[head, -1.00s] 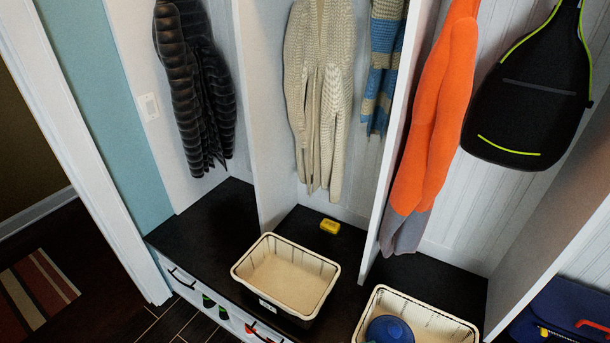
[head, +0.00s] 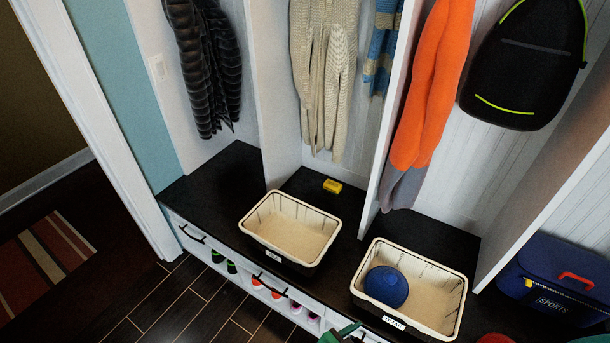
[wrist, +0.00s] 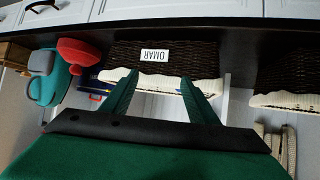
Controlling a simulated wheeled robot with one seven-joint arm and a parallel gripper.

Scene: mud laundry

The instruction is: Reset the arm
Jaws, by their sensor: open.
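My gripper (wrist: 160,77) shows in the wrist view with its two green fingers apart and nothing between them. Beyond the fingers is a dark woven basket (wrist: 128,52) with a cream liner and a white name label. In the head view only a small green part of my arm shows at the bottom edge, in front of the bench; the fingertips cannot be made out there.
A cream-lined basket (head: 262,236) and another basket (head: 448,322) holding a blue ball (head: 386,287) stand on the dark bench (head: 215,180). A yellow block (head: 332,186) lies behind the first. A blue sports bag (head: 555,275) is at right.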

